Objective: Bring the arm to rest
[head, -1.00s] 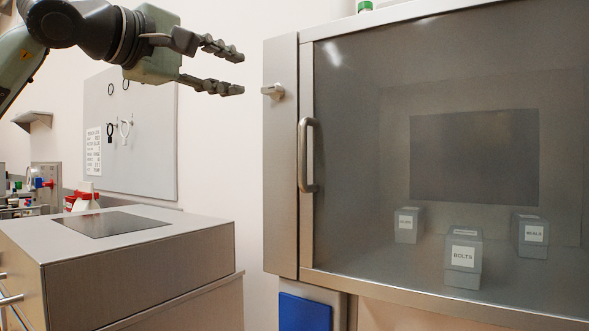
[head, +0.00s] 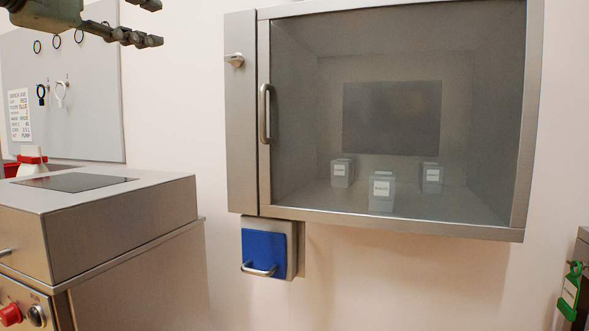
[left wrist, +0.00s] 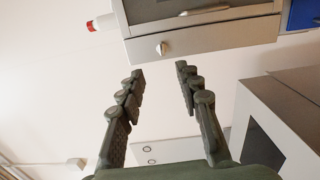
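My left gripper (head: 155,22) is at the upper left of the head view, partly cut off by the top edge. Its two fingers are apart with nothing between them. In the left wrist view the open left gripper (left wrist: 160,70) also has empty space between its fingertips. The cabinet's latch knob (left wrist: 162,48) shows just beyond the fingers there, apart from them. My right gripper is in neither view.
A glass-fronted cabinet (head: 242,150) with a shut door holds three grey labelled boxes. A blue panel (head: 264,254) with a handle hangs below it. A steel bench unit (head: 120,220) stands at left, below a pegboard (head: 95,110). A green tag (head: 567,308) is at right.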

